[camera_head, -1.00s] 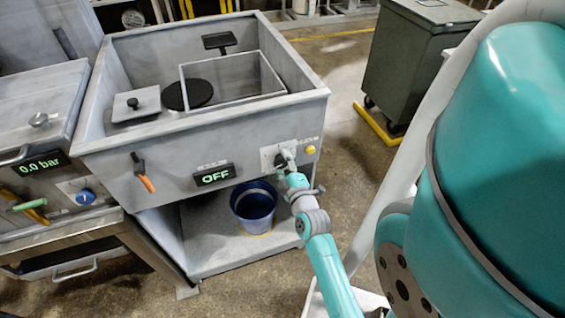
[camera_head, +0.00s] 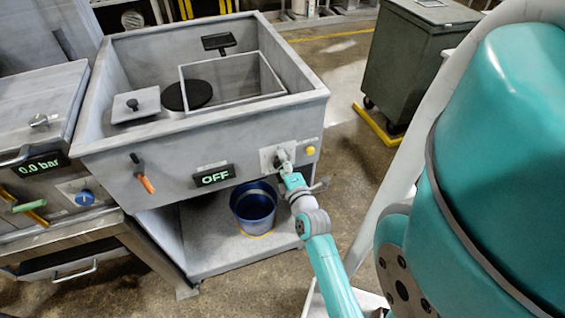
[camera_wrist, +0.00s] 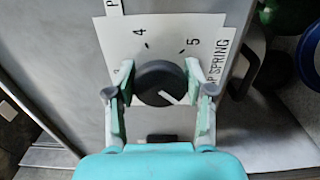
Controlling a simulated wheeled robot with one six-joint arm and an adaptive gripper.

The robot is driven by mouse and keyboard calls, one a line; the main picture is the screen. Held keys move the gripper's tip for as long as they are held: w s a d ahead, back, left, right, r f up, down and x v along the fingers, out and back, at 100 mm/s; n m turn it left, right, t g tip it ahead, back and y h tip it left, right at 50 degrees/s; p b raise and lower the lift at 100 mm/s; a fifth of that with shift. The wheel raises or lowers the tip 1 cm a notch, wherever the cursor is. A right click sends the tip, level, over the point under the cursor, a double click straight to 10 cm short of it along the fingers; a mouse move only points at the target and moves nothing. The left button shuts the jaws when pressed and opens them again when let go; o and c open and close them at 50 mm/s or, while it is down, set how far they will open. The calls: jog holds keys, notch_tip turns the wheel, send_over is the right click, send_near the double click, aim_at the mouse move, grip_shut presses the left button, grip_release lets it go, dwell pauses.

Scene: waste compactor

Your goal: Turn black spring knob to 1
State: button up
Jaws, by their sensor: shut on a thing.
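The black spring knob (camera_wrist: 158,80) is a dark round knob on a white dial plate (camera_wrist: 150,35) in the wrist view. The numbers 4 and 5 show above it, and a label ending in "SPRING" is at its right. Its white pointer mark slants toward the lower right in that view. My gripper (camera_wrist: 160,88) has one finger on each side of the knob and is shut on it. In the head view my gripper (camera_head: 284,166) is at the right of the front panel and mostly hides the knob. The rest of the dial numbers are hidden or out of view.
A yellow button (camera_head: 310,150) sits just right of the dial plate. Left of it are a display reading OFF (camera_head: 214,177) and an orange-handled lever (camera_head: 146,184). A blue bucket (camera_head: 254,208) stands below the panel. A dark bin (camera_head: 415,65) stands behind right.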

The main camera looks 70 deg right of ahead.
jog(key=shift+f, duration=0.1)
jog(key=o, duration=1.1)
